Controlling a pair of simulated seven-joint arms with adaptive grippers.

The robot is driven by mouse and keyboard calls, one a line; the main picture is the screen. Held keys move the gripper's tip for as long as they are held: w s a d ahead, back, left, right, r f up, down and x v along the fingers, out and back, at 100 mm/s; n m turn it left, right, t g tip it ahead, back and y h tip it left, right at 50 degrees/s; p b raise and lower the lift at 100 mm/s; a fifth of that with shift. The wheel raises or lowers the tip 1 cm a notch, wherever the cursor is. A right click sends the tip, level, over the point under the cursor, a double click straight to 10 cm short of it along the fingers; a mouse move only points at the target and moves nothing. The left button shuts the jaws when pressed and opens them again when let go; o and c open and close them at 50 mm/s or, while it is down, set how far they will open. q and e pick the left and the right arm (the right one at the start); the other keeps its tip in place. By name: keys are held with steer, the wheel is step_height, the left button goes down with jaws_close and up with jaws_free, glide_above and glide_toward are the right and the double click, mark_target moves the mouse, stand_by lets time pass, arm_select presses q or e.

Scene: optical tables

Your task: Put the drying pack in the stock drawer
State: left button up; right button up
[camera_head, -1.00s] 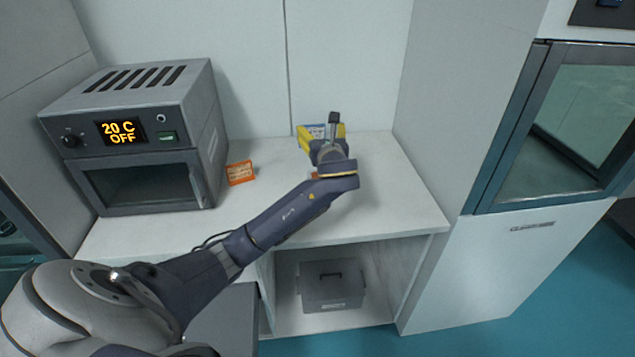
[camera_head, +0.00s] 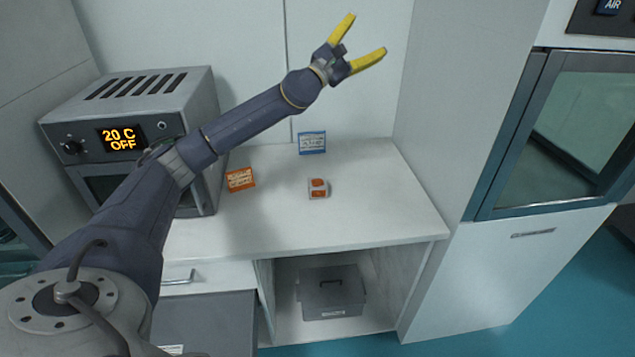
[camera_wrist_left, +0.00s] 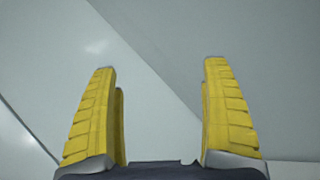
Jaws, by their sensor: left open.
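A small white pack with orange patches (camera_head: 318,188), which looks like the drying pack, lies on the white counter (camera_head: 370,215). Its label is too small to read. My left gripper (camera_head: 367,33) is open and empty, raised high above the back of the counter, well clear of the pack. In the left wrist view its two yellow fingers (camera_wrist_left: 159,66) stand apart with only pale wall panels between them. A white drawer front with a bar handle (camera_head: 178,277) shows below the counter, partly hidden by my left arm. I cannot tell whether it is the stock drawer. My right gripper is not in view.
An orange box (camera_head: 240,179) stands beside the oven (camera_head: 150,110), and a blue-and-white box (camera_head: 312,142) stands at the back wall. A grey lidded box (camera_head: 332,292) sits in the open shelf below. A tall cabinet (camera_head: 490,270) bounds the right. The counter's right half is clear.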

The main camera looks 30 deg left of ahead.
arm_select(q)
steer(key=a+f+m+g, duration=0.3)
steer(key=f+g, duration=0.3)
steer(key=f, duration=0.4)
steer(key=n+g+y, duration=0.5)
steer(key=n+g, duration=0.1)
steer(key=g, duration=0.7)
glide_toward(314, 183)
steer(key=x, duration=0.7)
steer(key=shift+w+a+f, duration=0.1)
steer(key=shift+w+f, duration=0.1)
steer(key=shift+f, duration=0.25)
steer(key=shift+d+x, duration=0.2)
steer(key=shift+x, duration=2.4)
steer(key=shift+r, duration=0.15)
steer(key=c, duration=1.5)
